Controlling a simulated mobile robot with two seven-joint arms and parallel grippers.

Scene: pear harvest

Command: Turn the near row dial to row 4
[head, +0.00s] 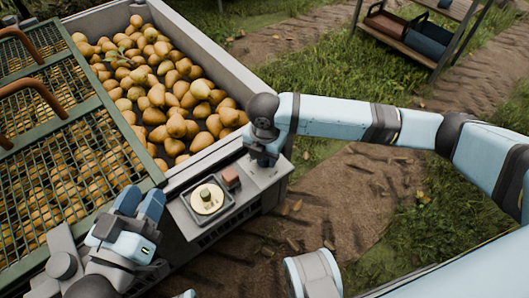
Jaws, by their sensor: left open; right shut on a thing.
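A round cream dial (207,208) with a dark green knob in its middle sits in a square frame on the grey control panel (181,214). Its markings are too small to read. My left gripper (140,203) is open, to the left of the dial and apart from it, with its two blue fingers side by side. My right gripper (264,155) points down at the far right end of the panel. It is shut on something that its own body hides. I cannot tell whether that is another dial.
A grey bin (213,43) full of pears stands behind, with a green mesh frame (84,64) at left. A shelf (405,47) with crates stands at the back right. Grass and dirt lie to the right.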

